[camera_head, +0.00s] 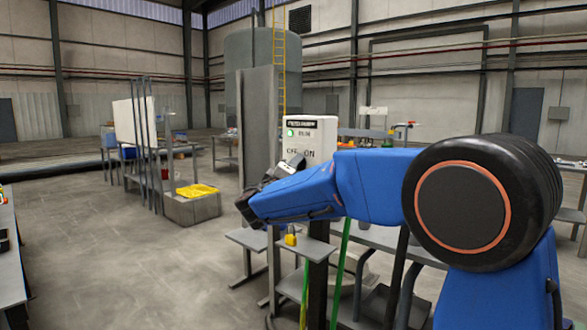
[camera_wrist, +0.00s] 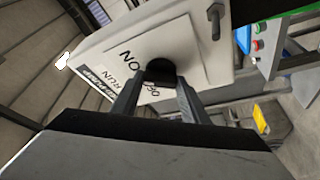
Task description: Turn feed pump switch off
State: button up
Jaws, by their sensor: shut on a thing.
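The feed pump switch box (camera_head: 318,132) is a white panel with a dark label, a green lamp (camera_head: 291,133) beside the word RUN, and OFF and ON lettering. Its face also shows tilted in the wrist view (camera_wrist: 190,45). The black switch knob (camera_wrist: 160,70) sits between my fingertips there, next to the ON lettering. My gripper (camera_wrist: 163,86) is shut on the knob. In the head view my gripper (camera_head: 290,165) is at the front of the box, and my blue arm hides the box's lower part and the knob. The knob's pointing direction cannot be told.
A yellow padlock (camera_head: 290,236) is at a small grey shelf (camera_head: 315,248) below my arm. A grey upright panel (camera_head: 257,125) stands left of the box. A yellow tray (camera_head: 197,191) rests on a low stand further left.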

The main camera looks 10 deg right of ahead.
jog(key=shift+a+r+n+g+y, duration=0.25)
jog(key=shift+n+g, duration=0.65)
jog(key=shift+n, duration=1.45)
jog(key=shift+d+n+g+y, duration=0.3)
jog(key=shift+n+g, duration=0.6)
jog(key=shift+n, duration=1.4)
jog(key=shift+a+r+n+g+y, duration=0.15)
jog(key=shift+n+g+y, duration=0.55)
jog(key=shift+n, duration=1.65)
jog(key=shift+h, duration=0.25)
jog(key=o, duration=1.1)
jog(key=shift+c, duration=0.2)
